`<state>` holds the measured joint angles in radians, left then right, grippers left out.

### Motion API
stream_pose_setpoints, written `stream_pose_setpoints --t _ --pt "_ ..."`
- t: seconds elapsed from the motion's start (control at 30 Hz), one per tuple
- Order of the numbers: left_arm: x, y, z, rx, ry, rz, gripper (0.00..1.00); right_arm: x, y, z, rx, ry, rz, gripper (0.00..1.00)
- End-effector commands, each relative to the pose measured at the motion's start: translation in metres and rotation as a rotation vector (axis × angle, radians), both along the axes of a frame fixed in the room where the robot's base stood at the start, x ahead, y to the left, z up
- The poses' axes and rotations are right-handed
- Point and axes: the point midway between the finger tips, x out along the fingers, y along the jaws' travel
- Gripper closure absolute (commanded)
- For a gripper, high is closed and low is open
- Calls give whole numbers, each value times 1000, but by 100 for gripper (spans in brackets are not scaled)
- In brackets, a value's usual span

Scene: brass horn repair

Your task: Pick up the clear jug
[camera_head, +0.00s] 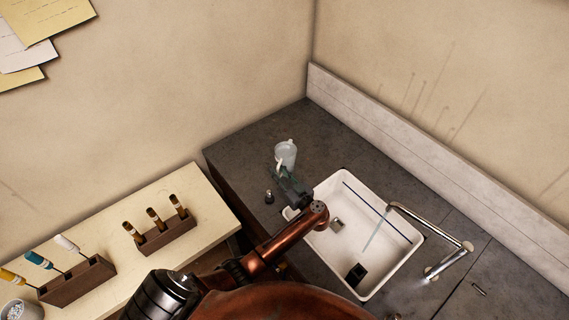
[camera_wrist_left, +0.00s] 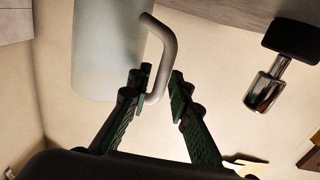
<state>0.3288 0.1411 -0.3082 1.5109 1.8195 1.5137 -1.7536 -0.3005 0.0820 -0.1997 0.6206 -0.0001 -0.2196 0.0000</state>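The clear jug (camera_head: 286,154) stands upright on the dark counter near the back corner, left of the sink. In the left wrist view, its frosted body (camera_wrist_left: 105,45) fills the upper left, and its pale handle (camera_wrist_left: 168,50) curves out to the right. My left gripper (camera_head: 279,176) is close beside the jug. In the left wrist view, my left gripper (camera_wrist_left: 161,75) is open, with one fingertip on each side of the handle. A gap shows between the right finger and the handle; contact on the left cannot be told. My right gripper is not in view.
A white sink (camera_head: 358,205) with a chrome faucet (camera_head: 440,240) is right of my arm. A small dark and chrome item (camera_head: 269,196) stands near the counter's left edge. A pale bench (camera_head: 130,265) holds wooden tool racks (camera_head: 165,236).

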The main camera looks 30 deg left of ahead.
Motion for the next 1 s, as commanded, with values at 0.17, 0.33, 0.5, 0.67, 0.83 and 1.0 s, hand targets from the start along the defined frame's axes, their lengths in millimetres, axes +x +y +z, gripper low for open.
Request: stream_pose_setpoints --t 0.17,0.33,0.5,0.67,0.83,1.0 --pt "0 -1 0 0 0 -1 90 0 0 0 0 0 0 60" --pt "0 -1 0 0 0 -1 100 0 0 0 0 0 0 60" --pt "0 -1 0 0 0 -1 100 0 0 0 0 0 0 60" --pt "0 -1 0 0 0 -1 100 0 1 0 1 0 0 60" --pt "0 -1 1 1 0 -1 100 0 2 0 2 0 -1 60" --pt "1 -1 4 0 -1 -1 100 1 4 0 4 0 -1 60"
